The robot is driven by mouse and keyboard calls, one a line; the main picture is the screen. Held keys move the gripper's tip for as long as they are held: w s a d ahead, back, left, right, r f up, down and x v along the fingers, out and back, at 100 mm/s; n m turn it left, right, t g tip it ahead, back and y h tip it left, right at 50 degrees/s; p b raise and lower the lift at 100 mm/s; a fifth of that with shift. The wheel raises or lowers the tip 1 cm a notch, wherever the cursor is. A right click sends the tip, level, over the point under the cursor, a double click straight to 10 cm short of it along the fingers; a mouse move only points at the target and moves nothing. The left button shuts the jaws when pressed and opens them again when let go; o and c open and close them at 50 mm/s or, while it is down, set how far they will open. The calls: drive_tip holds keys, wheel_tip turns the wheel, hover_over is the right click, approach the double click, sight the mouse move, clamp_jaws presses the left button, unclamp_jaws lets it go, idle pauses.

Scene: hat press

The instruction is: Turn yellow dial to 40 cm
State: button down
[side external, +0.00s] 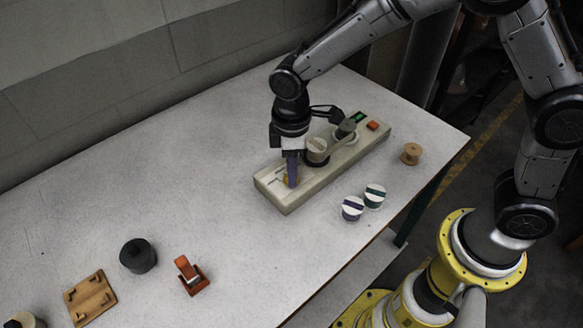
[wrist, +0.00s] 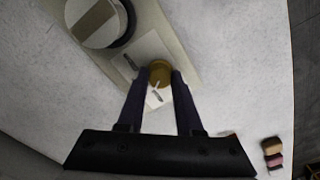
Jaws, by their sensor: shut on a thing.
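The yellow dial (wrist: 160,73) sits near one end of the long beige hat press panel (side external: 313,188), on a white plate (wrist: 150,47) with dark marks. The marks are too small to read. My gripper (wrist: 158,80) is lowered over the panel's near left end, with its two dark blue fingers shut on the yellow dial, one on each side.
The panel also bears a round white-topped part (side external: 317,148), a grey knob (side external: 346,128), a green display (side external: 357,116) and an orange button (side external: 373,125). Two striped white spools (side external: 353,208) and a wooden spool (side external: 411,153) stand nearby.

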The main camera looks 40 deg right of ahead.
drive_tip(key=shift+r+n, duration=0.1)
drive_tip(key=shift+n, duration=1.4)
drive_tip(key=c, duration=0.6)
unclamp_jaws()
wheel_tip(320, 180, up, 14)
drive_tip(key=shift+f, duration=0.1)
drive_tip(key=shift+d, duration=0.1)
